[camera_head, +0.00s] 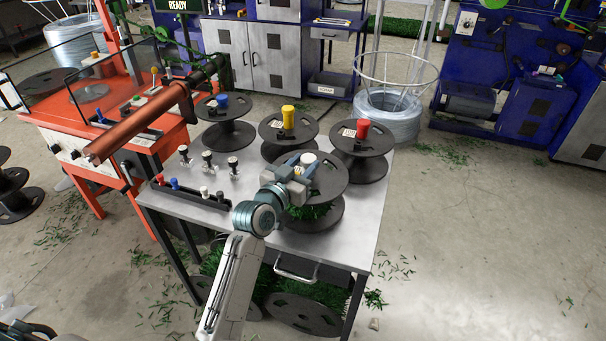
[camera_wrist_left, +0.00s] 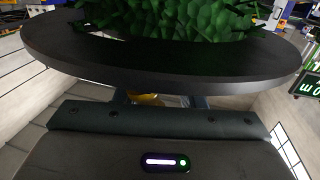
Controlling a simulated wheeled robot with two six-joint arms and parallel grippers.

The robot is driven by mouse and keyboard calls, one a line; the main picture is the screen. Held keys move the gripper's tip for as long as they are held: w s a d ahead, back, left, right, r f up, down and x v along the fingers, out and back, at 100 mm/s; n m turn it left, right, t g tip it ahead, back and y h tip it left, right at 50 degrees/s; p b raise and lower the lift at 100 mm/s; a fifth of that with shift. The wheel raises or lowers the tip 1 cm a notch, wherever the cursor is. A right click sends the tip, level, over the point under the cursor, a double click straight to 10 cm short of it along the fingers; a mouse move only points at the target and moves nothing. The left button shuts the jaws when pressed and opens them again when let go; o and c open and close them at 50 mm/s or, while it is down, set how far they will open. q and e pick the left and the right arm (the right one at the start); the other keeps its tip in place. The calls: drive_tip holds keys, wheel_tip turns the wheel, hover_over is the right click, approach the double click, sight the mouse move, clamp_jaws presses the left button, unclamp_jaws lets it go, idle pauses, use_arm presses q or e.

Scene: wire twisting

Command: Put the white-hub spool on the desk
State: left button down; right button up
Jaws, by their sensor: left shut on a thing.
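The white-hub spool (camera_head: 328,181) has black flanges, a white hub top and green material wound between the flanges. In the head view it is at the front right part of the grey desk (camera_head: 352,236), over the desk top. I cannot tell whether its lower flange touches the desk. My left gripper (camera_head: 303,163) is shut on the spool at its hub, from above; the fingers partly hide the hub. In the left wrist view the spool's dark flange (camera_wrist_left: 160,66) and green winding fill the upper part, close to the gripper.
Spools with a blue hub (camera_head: 221,100), a yellow hub (camera_head: 287,117) and a red hub (camera_head: 362,128) stand behind on the desk. A black strip (camera_head: 190,195) with small knobs lies at the left. An orange machine (camera_head: 92,125) stands beside the desk.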

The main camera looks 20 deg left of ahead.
use_arm(q)
wheel_tip(320, 180, down, 2)
drive_tip(key=shift+f, duration=0.35)
drive_tip(key=c, duration=0.9)
unclamp_jaws()
use_arm(e)
drive_tip(key=shift+w+a, duration=0.3)
drive_tip(key=shift+a, duration=0.05)
drive_tip(key=shift+d, duration=0.1)
use_arm(q)
drive_tip(key=shift+r, duration=0.1)
drive_tip(key=v, duration=0.2)
drive_tip(key=b+v, duration=0.1)
drive_tip(key=shift+f, duration=0.25)
drive_tip(key=b+v, duration=0.1)
drive_tip(key=v, duration=0.8)
drive_tip(key=shift+s+r, duration=0.1)
drive_tip(key=shift+r, duration=0.05)
use_arm(e)
drive_tip(key=w, duration=0.1)
drive_tip(key=w+r, duration=0.1)
drive_tip(key=w, duration=0.3)
drive_tip(key=shift+r, duration=0.3)
